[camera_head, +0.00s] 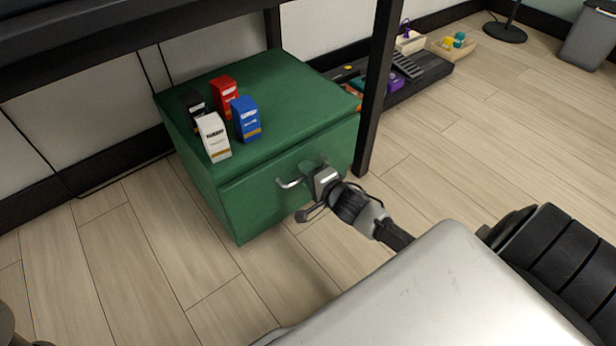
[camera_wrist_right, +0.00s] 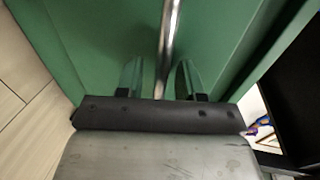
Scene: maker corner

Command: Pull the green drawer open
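The green drawer (camera_head: 285,185) is the front of a low green cabinet (camera_head: 290,85) under a dark frame. It looks shut, its front flush with the cabinet. Its metal handle (camera_head: 289,184) is partly hidden by my right gripper (camera_head: 314,174), which is at the drawer front. In the right wrist view, the handle (camera_wrist_right: 169,45) runs between the two fingers of the right gripper (camera_wrist_right: 159,80). Gaps show on both sides of the handle, so the gripper is open around it. My left gripper is not in view.
Several small boxes, including a white (camera_head: 213,137), a red (camera_head: 225,95) and a blue one (camera_head: 246,119), stand on the cabinet top. A dark frame leg (camera_head: 377,90) rises close to the cabinet's right side. The wooden floor (camera_head: 150,250) before the cabinet is clear.

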